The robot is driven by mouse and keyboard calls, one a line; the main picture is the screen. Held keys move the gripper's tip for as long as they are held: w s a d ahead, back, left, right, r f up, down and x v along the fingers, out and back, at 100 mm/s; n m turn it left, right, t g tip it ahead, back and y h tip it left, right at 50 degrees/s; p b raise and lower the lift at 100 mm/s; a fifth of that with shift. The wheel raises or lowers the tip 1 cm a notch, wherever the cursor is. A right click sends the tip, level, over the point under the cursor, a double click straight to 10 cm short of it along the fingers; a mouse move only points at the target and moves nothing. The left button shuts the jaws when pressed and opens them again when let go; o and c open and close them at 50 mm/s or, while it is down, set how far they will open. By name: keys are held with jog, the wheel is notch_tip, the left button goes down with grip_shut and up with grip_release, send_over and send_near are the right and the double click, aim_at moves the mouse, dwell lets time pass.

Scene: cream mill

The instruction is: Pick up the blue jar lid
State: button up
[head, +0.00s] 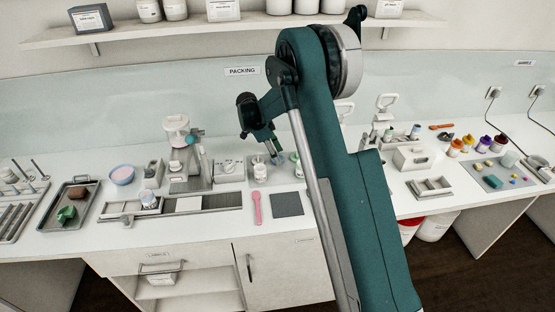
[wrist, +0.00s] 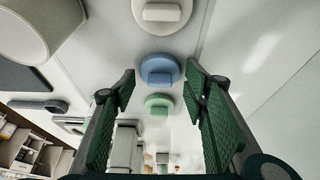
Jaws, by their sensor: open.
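The blue jar lid (wrist: 158,72) is a round disc with a raised block-shaped grip on top, seen in the wrist view. It lies in a row between a white lid (wrist: 162,12) and a green lid (wrist: 158,104). My gripper (wrist: 160,78) is open and empty, with one green finger on each side of the row in the picture. The blue lid shows in the gap near the fingertips; I cannot tell the height left between them. In the head view, my gripper (head: 267,147) is low over the packing bench, and the lids there are too small to make out surely.
A pale round container (wrist: 38,28) stands close by at upper left in the wrist view. In the head view, a pink spoon-like tool (head: 257,208) and a dark grey mat (head: 287,204) lie in front of my gripper. A white press (head: 178,150) stands to its left.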

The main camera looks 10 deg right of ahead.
jog(key=shift+c, duration=0.3)
jog(key=c, duration=0.4)
notch_tip(320, 180, up, 10)
dwell(0.7)
jog(key=shift+a, duration=0.1)
dwell(0.4)
